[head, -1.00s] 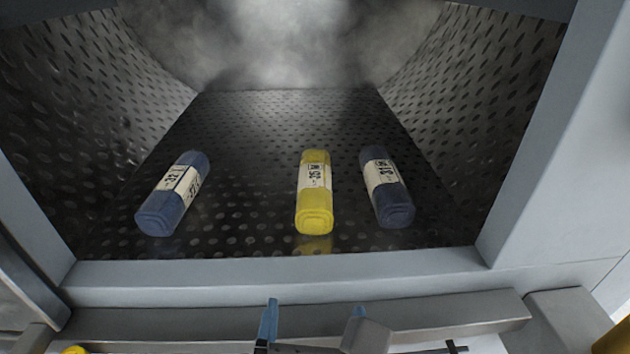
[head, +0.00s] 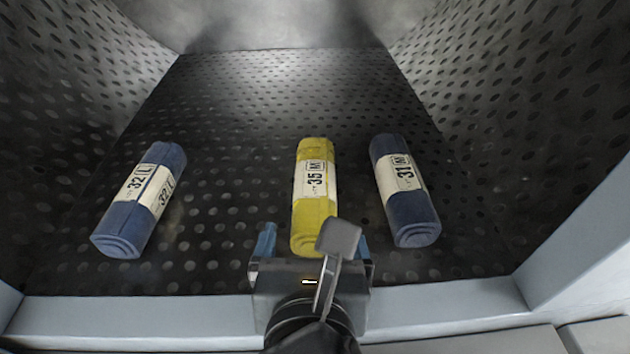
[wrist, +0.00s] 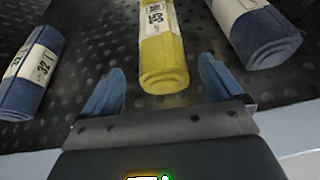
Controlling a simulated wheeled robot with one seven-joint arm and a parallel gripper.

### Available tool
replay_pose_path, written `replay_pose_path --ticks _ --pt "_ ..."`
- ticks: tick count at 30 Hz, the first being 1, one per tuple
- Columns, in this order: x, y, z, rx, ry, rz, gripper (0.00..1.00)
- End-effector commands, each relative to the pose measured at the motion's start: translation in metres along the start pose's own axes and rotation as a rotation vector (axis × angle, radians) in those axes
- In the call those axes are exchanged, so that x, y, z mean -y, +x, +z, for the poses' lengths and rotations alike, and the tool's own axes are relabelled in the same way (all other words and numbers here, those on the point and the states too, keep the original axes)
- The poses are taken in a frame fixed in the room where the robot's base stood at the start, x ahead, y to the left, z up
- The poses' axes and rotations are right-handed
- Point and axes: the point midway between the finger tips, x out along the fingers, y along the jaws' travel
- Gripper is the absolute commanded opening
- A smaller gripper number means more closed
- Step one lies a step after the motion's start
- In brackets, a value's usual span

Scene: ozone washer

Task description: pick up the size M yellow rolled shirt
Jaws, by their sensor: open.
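The yellow rolled shirt (head: 314,205) lies on the dark drum floor, with a white label reading 35 and a size mark that looks like M. Its near end points toward me. My gripper (head: 315,238) is open at the near end of the yellow roll. In the wrist view, the yellow roll (wrist: 162,62) lies ahead of the gap between my blue fingers (wrist: 160,80), with its near end close to them. I cannot tell whether the end is between the fingertips. The gripper partly hides the roll's near end in the head view.
A blue roll (head: 124,215) labelled 32 lies to the left. Another blue roll (head: 409,212) labelled 31 lies close on the right. The perforated drum walls rise on both sides. The grey opening sill (head: 130,315) runs along the front. The floor behind the rolls is clear.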

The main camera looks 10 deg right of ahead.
Motion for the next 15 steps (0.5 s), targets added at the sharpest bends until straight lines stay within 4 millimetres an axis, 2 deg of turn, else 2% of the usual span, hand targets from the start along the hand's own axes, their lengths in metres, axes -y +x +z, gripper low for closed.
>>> replay_pose_path --ticks 12,15 --pt "0.003 0.052 -0.002 0.001 0.001 -0.002 0.94" --pt "0.003 0.059 -0.002 0.0 0.0 -0.001 0.94"
